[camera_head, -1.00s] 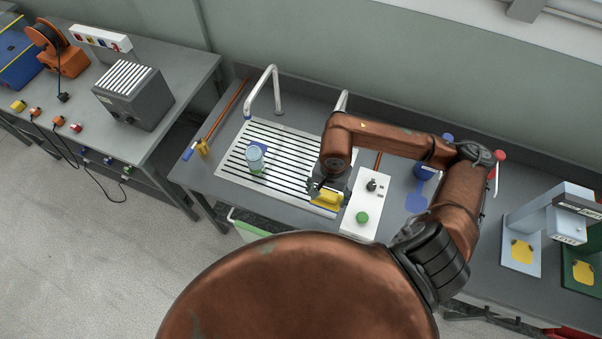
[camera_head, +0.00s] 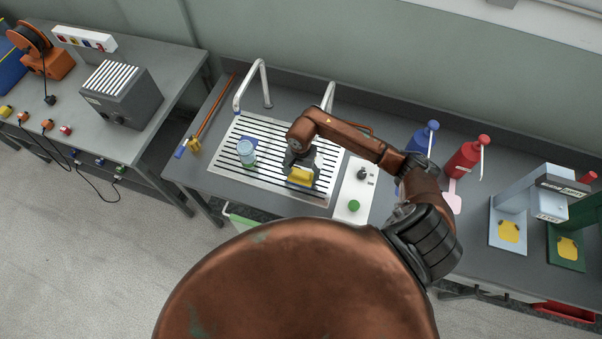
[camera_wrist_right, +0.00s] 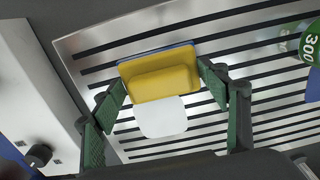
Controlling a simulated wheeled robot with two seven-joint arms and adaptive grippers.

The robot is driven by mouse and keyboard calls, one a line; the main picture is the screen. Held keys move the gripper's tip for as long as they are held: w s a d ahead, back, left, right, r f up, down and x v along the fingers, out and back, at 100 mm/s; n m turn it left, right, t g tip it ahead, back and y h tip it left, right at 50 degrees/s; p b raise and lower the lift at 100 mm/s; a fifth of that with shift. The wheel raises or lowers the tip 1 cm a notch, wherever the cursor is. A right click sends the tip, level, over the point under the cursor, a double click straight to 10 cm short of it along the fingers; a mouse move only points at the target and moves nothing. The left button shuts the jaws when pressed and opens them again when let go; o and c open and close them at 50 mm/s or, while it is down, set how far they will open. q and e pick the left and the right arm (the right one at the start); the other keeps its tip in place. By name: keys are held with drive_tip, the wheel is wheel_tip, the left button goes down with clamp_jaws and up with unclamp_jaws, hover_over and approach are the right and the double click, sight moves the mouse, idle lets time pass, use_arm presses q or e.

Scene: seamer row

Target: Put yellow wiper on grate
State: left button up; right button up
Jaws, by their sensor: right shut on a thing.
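The yellow wiper (camera_head: 299,178) is over the front right part of the striped metal grate (camera_head: 262,182). It also shows in the right wrist view (camera_wrist_right: 160,84), with a blue-grey strip along its far edge and a white rounded piece on its near side. My right gripper (camera_head: 301,168) is shut on it, with a green-padded finger at each side in the wrist view (camera_wrist_right: 166,78). Slats of the grate (camera_wrist_right: 235,48) show around the wiper. I cannot tell whether the wiper touches the grate. My left gripper is not in view.
A glass with a greenish-blue body (camera_head: 246,153) stands on the grate's left part. A white control box with a green button (camera_head: 354,190) is just right of the grate. Two curved metal taps (camera_head: 263,82) rise behind it. Blue and red bottles (camera_head: 465,158) stand farther right.

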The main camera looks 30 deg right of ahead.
sight(301, 173)
drive_tip(key=shift+f, duration=0.2)
drive_tip(key=shift+f+b, duration=0.1)
drive_tip(key=shift+b, duration=0.2)
drive_tip(key=o, duration=1.2)
drive_tip(key=shift+c, duration=0.2)
drive_tip(key=shift+r+p, duration=0.35)
wheel_tip(301, 173, up, 12)
drive_tip(key=b, duration=0.1)
drive_tip(key=shift+f+b, duration=0.15)
drive_tip(key=shift+b, duration=0.2)
